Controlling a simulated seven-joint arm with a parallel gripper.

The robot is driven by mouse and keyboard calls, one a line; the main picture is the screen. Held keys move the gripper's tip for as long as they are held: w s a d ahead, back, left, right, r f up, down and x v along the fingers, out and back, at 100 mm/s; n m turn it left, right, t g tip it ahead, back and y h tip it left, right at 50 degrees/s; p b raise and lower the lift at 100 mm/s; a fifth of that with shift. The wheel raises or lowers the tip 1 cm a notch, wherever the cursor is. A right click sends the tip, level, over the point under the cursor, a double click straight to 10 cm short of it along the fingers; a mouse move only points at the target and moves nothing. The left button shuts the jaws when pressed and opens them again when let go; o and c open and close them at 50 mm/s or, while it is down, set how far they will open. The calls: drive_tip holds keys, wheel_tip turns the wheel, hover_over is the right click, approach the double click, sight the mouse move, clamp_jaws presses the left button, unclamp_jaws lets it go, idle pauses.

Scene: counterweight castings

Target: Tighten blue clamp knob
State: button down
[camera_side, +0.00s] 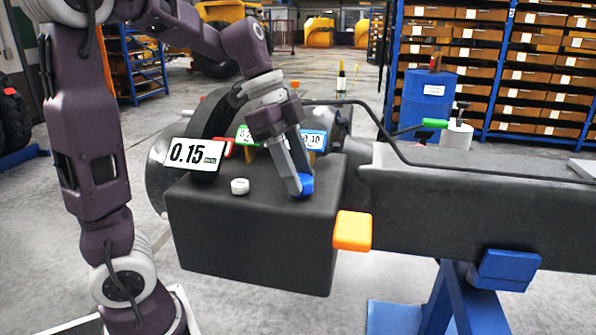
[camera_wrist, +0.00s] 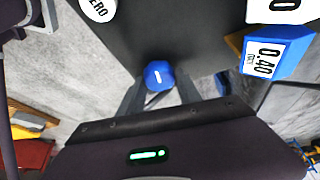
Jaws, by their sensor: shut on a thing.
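The blue clamp knob (camera_side: 306,184) stands on the top face of a dark grey casting (camera_side: 250,235), near its right end. In the wrist view the knob (camera_wrist: 158,75) is a rounded blue cap with a short white mark. My gripper (camera_side: 298,188) reaches down to it from above, and its fingers are shut on the knob. In the wrist view the fingertips (camera_wrist: 158,88) sit on either side of the knob. The knob's lower part is hidden by the fingers in the side view.
A white knob (camera_side: 240,186) stands left of my gripper; it reads "ZERO" in the wrist view. A display (camera_side: 195,154) reads 0.15. A blue-framed display (camera_wrist: 275,55) reads 0.40. An orange block (camera_side: 352,231) sits at the casting's right. A black cable (camera_side: 400,155) arcs across the beam.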

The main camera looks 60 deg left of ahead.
drive_tip(key=c, duration=0.8)
unclamp_jaws()
drive_tip(key=shift+a+r, duration=0.1)
drive_tip(key=v, duration=0.7)
drive_tip(key=s+d+f+n+t+y, duration=0.1)
drive_tip(key=s+d+f+n, duration=0.1)
drive_tip(key=s+d+n, duration=0.1)
drive_tip(key=s+d+f+n+t+y, duration=0.1)
drive_tip(key=s+d+f+n, duration=0.2)
drive_tip(key=s, duration=0.3)
drive_tip(key=s+d+f+n+t+y, duration=0.1)
drive_tip(key=s+d+f+n, duration=0.2)
drive_tip(key=s+n, duration=0.1)
drive_tip(key=shift+s+d+f+n+y, duration=0.15)
drive_tip(key=shift+s+f+n+y, duration=0.1)
drive_tip(key=shift+s+n+y, duration=0.25)
